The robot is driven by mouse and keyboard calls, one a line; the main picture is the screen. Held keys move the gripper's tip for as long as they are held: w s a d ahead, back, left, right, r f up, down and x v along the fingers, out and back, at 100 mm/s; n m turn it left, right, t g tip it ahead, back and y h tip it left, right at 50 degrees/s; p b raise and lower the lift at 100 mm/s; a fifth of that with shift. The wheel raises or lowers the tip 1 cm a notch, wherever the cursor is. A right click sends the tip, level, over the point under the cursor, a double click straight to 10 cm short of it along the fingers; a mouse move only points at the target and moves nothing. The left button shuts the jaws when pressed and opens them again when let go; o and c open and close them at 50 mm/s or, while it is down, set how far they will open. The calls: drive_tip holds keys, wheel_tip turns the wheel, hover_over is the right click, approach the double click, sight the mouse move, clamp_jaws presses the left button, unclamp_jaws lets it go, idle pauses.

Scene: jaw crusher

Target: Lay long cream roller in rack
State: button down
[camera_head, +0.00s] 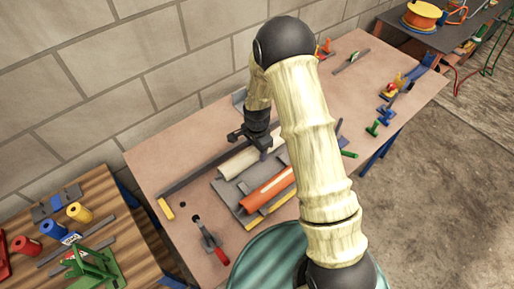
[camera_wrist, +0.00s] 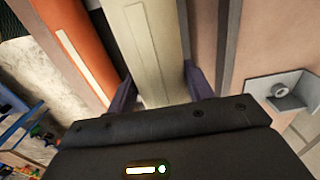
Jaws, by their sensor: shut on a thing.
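The long cream roller (camera_head: 238,161) lies level just above or on the back part of the grey rack (camera_head: 228,189); I cannot tell whether it touches. My gripper (camera_head: 267,149) points down and is shut on it near its right part. In the wrist view the cream roller (camera_wrist: 146,50) runs between the two dark fingers (camera_wrist: 158,90). An orange roller (camera_head: 267,188) with a pale stripe lies in the front of the rack, parallel to the cream one. It also shows at the left of the wrist view (camera_wrist: 72,45). My arm hides the rack's right end.
A long dark bar (camera_head: 195,173) with a yellow end lies behind the rack. Blue and green pieces (camera_head: 380,120) lie to the right. A wooden bench (camera_head: 140,255) holds coloured cylinders at the left.

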sight(257, 156)
drive_tip(key=shift+f+b, duration=1.1)
drive_tip(key=shift+f, duration=0.75)
drive_tip(key=shift+d, duration=0.1)
idle(0.9)
drive_tip(key=shift+s+f, duration=0.1)
drive_tip(key=shift+f, duration=0.1)
drive_tip(key=shift+f+b, duration=0.85)
drive_tip(key=shift+f, duration=0.5)
